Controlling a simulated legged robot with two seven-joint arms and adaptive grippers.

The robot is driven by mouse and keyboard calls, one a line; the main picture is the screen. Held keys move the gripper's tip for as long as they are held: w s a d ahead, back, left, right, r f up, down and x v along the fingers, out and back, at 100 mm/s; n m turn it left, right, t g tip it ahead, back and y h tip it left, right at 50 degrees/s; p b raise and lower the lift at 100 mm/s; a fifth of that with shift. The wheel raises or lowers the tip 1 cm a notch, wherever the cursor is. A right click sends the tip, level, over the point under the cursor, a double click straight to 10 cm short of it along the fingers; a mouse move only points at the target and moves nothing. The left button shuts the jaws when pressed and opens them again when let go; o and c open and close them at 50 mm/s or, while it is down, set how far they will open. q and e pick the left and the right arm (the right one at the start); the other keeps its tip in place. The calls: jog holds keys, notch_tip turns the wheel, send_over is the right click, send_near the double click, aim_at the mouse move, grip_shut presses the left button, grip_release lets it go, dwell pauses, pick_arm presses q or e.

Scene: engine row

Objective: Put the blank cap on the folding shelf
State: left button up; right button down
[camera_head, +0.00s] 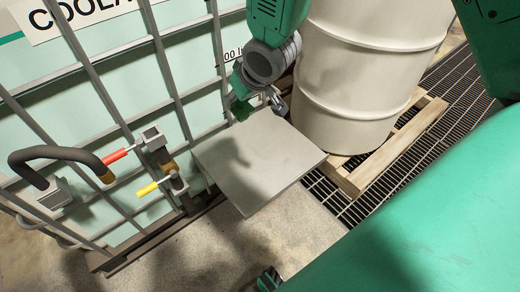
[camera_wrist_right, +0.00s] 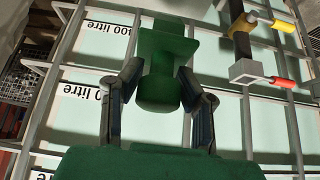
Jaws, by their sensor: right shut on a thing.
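My right gripper (camera_head: 259,98) is at the far edge of the grey folding shelf (camera_head: 258,170), beside the caged tank. In the right wrist view the right gripper (camera_wrist_right: 158,78) is shut on the green blank cap (camera_wrist_right: 160,93), one finger on each side. The cap has a rounded body and a flat, squarish part. In the head view only part of the cap (camera_head: 241,109) shows, below the gripper. I cannot tell whether it touches the shelf. The shelf lies folded out flat with nothing seen standing on it. My left gripper is not identifiable.
The caged tank (camera_head: 110,75) stands behind and left of the shelf. A black hose (camera_head: 55,154), a red handle (camera_head: 116,156) and a yellow handle (camera_head: 147,188) stick out there. A cream drum (camera_head: 362,75) on a wooden pallet (camera_head: 385,150) stands to the right.

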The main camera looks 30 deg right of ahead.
jog(key=w+d+f+b, duration=0.1)
jog(key=d+f+b, duration=0.2)
jog(key=f+b, duration=0.4)
jog(key=b, duration=0.4)
send_over(258, 153)
notch_tip(258, 153, down, 8)
jog(key=shift+a+f, duration=0.25)
jog(key=shift+f, duration=0.6)
jog(key=f+b, duration=0.1)
jog(key=d+f+b, duration=0.1)
jog(key=f, duration=0.1)
jog(key=shift+f, duration=0.15)
jog(key=shift+a, duration=0.25)
jog(key=c, duration=1.2)
grip_release()
jog(key=shift+a, duration=0.1)
pick_arm(q)
notch_tip(258, 153, down, 15)
jog(key=shift+a, duration=0.15)
pick_arm(e)
jog(key=shift+o, duration=0.2)
